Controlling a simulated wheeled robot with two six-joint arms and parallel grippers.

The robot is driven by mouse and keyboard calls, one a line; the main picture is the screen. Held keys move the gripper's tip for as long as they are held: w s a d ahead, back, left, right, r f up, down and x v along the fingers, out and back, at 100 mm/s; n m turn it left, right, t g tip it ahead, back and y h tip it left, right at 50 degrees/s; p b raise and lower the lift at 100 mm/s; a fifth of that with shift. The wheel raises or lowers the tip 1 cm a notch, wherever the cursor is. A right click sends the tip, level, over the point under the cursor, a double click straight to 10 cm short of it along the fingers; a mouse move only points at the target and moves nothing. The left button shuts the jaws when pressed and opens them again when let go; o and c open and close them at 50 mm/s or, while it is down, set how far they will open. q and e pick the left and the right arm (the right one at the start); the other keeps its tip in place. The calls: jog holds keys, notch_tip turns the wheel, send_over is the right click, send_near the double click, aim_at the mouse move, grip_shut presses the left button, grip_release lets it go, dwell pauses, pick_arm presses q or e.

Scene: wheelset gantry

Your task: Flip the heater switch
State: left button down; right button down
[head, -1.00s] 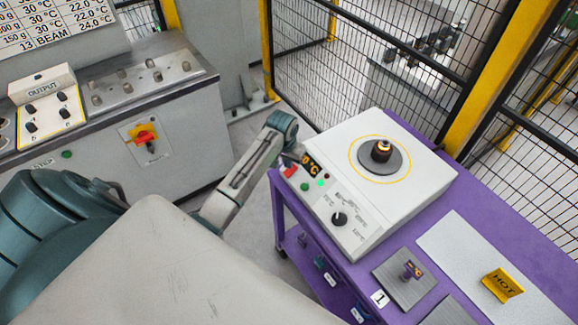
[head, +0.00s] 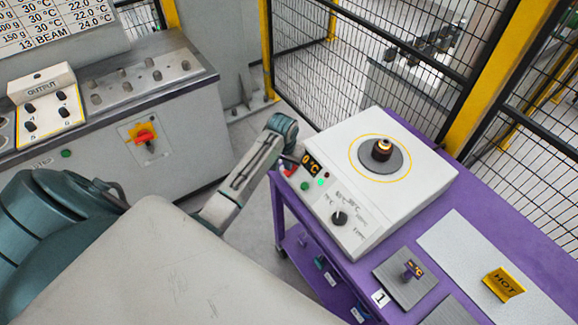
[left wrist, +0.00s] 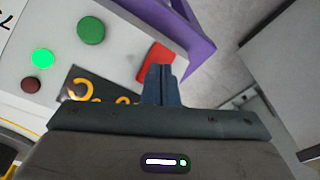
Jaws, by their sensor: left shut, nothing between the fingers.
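The white heater (head: 345,130) stands on a purple table, with a dark round plate on top holding a dark ring-like part with a glowing top. Its red switch (left wrist: 151,58) is at the panel's left corner; in the head view my arm mostly hides it. My left gripper (left wrist: 160,74) is shut and empty, its fingertips at the red switch; I cannot tell whether they touch. The display (head: 312,163) shows orange characters ending in °C. A green lamp (left wrist: 43,58) is lit beside a dark red lamp (left wrist: 31,84). My right gripper is not in view.
A green button (left wrist: 91,30) and a black knob (head: 339,218) are on the heater panel. A grey plate (head: 404,280) and a yellow HOT sign (head: 503,284) are to the right. A mesh fence (head: 330,65) stands behind, a grey cabinet (head: 185,135) at left.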

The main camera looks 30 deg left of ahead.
pick_arm(q)
jog(key=shift+s+f, duration=0.1)
jog(key=shift+f, duration=0.2)
jog(key=shift+r, duration=0.1)
notch_tip(320, 180, up, 2)
jog(key=shift+r+p, duration=0.25)
jog(key=shift+p, duration=0.9)
jog(key=shift+r, duration=2.2)
jog(key=shift+f, duration=0.1)
